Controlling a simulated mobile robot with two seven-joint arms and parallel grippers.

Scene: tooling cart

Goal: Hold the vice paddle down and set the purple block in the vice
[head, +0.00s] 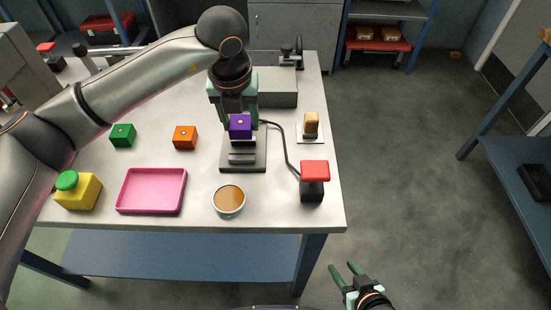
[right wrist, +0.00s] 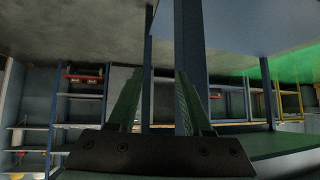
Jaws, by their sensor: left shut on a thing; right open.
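The purple block (head: 240,127) is held in my left gripper (head: 238,113), which is shut on it from above. The block is directly over the grey vice (head: 243,160) on the table; I cannot tell whether it touches the jaws. The vice paddle (head: 314,170) has a red top on a black base near the right table edge, and a cable runs from it to the vice. My right gripper (head: 345,270) is open and empty, off the table's front right corner, away from the paddle. Its fingers also show in the right wrist view (right wrist: 160,105).
A green block (head: 122,135) and an orange block (head: 185,137) lie left of the vice. A pink tray (head: 151,208), a yellow bottle (head: 82,194) and a round brown-filled dish (head: 228,201) stand in front. A brush-like thing (head: 311,124) sits behind the paddle.

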